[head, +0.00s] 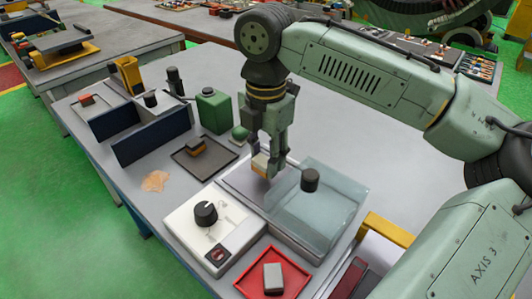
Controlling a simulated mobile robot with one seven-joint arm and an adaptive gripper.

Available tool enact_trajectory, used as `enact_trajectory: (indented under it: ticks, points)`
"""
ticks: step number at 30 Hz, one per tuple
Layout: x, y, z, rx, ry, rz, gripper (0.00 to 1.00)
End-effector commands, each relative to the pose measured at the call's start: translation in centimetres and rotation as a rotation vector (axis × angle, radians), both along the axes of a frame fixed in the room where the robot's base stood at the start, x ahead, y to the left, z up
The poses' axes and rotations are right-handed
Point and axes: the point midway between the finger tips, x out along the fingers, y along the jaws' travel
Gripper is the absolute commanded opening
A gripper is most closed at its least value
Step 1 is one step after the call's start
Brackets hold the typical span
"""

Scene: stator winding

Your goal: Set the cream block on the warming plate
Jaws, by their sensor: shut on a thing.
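My gripper (270,164) points down and is shut on the cream block (260,162), which shows a cream face with a yellowish lower part. The fingers hide part of the block. It is over the grey surface of the warming plate (238,182); I cannot tell whether it touches the plate. The warming plate has a white front panel (234,225) with a black dial (205,213). A clear lid (325,208) with a black knob (310,180) covers its right part, close to the right of my gripper.
A red tray (245,281) with a grey block (272,278) lies in front. A green canister (213,111) and green ball (240,132) stand behind. Blue panels (150,140) stand farther left.

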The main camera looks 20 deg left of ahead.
Motion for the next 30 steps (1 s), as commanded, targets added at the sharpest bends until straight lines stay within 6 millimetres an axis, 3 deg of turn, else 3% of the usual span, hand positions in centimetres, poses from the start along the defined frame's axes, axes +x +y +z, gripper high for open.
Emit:
enact_trajectory:
  ticks: [30]
  points:
    - [-0.02, -0.02, -0.76, 0.001, 0.000, 0.000, 0.06]
